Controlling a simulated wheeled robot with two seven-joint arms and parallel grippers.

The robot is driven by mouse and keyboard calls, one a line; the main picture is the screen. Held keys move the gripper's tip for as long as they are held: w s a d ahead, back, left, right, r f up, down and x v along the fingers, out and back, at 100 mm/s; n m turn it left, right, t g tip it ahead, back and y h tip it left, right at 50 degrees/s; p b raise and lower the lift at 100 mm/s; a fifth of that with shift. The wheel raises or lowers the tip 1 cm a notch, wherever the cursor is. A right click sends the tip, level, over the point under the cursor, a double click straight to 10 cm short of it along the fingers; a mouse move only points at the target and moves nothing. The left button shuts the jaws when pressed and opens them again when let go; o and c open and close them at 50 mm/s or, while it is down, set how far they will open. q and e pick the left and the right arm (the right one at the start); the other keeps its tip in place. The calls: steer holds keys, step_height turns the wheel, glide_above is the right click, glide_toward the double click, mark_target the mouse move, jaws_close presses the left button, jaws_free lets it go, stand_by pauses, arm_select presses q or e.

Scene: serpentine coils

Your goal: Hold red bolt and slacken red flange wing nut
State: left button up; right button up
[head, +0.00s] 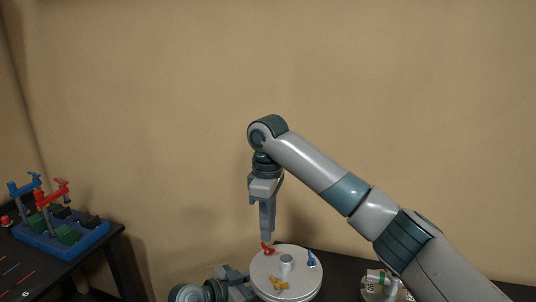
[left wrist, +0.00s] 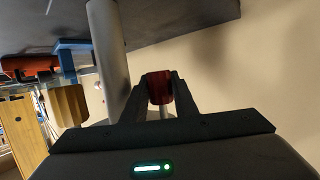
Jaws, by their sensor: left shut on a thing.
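The red flange wing nut (head: 267,249) is on the top of a pale round drum (head: 262,264), near its left back edge. My right gripper (head: 266,238) points straight down with its tips at the red wing nut; its fingers are seen edge-on, so the gap between them is hidden. My left gripper (head: 246,279) is low at the drum's left side. In the left wrist view its fingers (left wrist: 158,92) are shut on the dark red bolt head (left wrist: 158,86). I cannot see the bolt in the head view.
A blue wing nut (head: 311,259) and a yellow wing nut (head: 281,285) also sit on the drum, around a pale central post (head: 286,263). A small pale fixture (head: 378,284) stands to the right. At far left, a blue tray (head: 68,238) holds green blocks and handled posts.

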mark_target(268, 245)
stand_by(0.3)
steer(key=m, duration=0.5)
stand_by(0.6)
steer(key=shift+f, duration=2.15)
jaws_close()
